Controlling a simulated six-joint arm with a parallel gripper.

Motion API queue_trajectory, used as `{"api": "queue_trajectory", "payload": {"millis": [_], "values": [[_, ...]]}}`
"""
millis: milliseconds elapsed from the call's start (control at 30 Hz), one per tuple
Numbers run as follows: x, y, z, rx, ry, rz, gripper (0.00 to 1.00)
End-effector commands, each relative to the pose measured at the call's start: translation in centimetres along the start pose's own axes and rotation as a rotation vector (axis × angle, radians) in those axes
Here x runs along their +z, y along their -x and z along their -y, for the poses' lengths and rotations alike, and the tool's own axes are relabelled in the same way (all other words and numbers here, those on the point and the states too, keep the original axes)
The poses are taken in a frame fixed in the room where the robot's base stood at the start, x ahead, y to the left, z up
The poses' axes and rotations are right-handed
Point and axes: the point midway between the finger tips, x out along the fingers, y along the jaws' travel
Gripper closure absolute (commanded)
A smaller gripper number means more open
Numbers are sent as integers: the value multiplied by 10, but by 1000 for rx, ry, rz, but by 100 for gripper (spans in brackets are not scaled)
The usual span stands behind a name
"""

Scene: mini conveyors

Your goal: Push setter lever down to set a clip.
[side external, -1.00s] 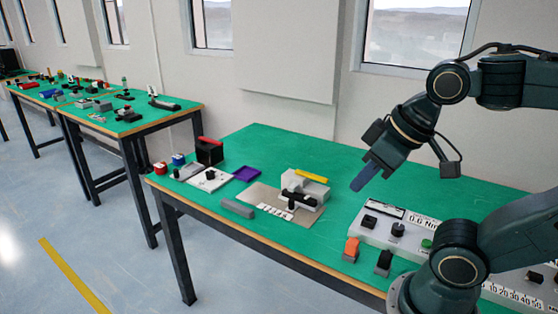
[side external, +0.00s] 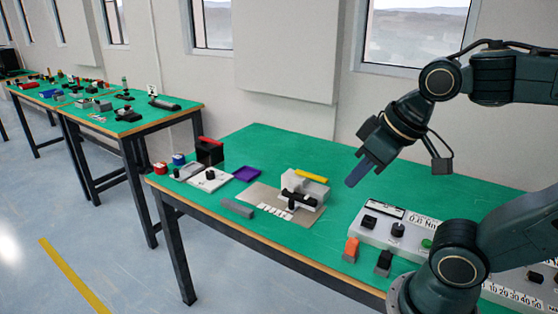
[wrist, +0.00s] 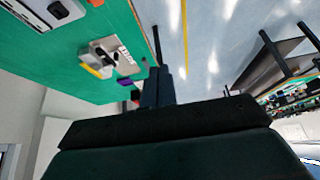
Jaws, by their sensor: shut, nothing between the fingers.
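A pale grey setter block (side external: 316,190) stands on a beige plate (side external: 258,195) on the green table, in the middle of the side view. A black lever-like part (side external: 298,198) lies across its front, and a yellow bar (side external: 311,176) runs along its back. White pieces with dark marks (side external: 275,212) lie in front; I cannot tell which is a clip. My gripper (side external: 352,181) is shut and empty, held above the table to the right of the setter, apart from it. The wrist view shows the setter (wrist: 108,58) to the left of my shut fingers (wrist: 158,85).
A grey control box (side external: 375,238) with knobs and a green button stands to the right, with orange (side external: 351,249) and black (side external: 384,262) switches before it. A purple tray (side external: 247,173), a grey bar (side external: 237,209) and a black box with a red top (side external: 209,152) stand left.

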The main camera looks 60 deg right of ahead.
Motion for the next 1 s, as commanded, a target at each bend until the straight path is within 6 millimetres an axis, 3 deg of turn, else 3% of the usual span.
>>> {"api": "queue_trajectory", "payload": {"millis": [467, 1000], "values": [[-71, -31, -30, 37, -202, -51, 100], [-145, -89, -102, 71, -477, -138, 100]]}}
